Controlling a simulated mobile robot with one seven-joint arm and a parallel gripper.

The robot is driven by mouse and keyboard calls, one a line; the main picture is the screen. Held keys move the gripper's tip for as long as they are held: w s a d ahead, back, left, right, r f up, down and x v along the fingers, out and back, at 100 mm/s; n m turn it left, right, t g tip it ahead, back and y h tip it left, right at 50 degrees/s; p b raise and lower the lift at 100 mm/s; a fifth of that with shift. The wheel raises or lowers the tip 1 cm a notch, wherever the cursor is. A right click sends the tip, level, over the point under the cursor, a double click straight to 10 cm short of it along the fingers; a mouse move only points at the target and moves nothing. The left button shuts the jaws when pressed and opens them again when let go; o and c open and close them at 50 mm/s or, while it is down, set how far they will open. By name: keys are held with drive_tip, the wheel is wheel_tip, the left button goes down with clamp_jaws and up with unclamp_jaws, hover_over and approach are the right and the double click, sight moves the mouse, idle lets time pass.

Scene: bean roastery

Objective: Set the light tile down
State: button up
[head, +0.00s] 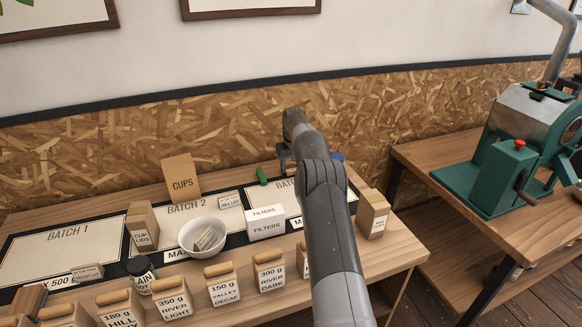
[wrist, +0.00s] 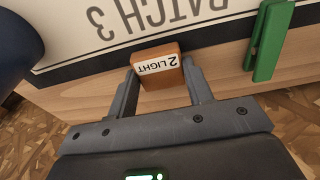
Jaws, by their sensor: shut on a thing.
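My gripper (wrist: 163,84) is shut on the light tile (wrist: 158,66), a small orange-brown wooden block with a white label reading "2 LIGHT", upside down in the wrist view. The tile is between the fingertips at the back edge of the BATCH 3 sheet (wrist: 95,30). I cannot tell whether it touches the table. In the head view my gripper (head: 284,155) is over the back of the table, beside the BATCH 3 sheet (head: 258,200).
A green clip (wrist: 268,42) lies close right of the tile in the wrist view. A dark blue object (wrist: 15,50) is at the left. A FILTERS box (head: 266,226), a white bowl (head: 202,238) and several labelled bean containers (head: 223,284) stand nearer the front.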

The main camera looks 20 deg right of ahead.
drive_tip(key=shift+f, duration=0.25)
drive_tip(key=o, duration=1)
drive_tip(key=shift+f, duration=0.1)
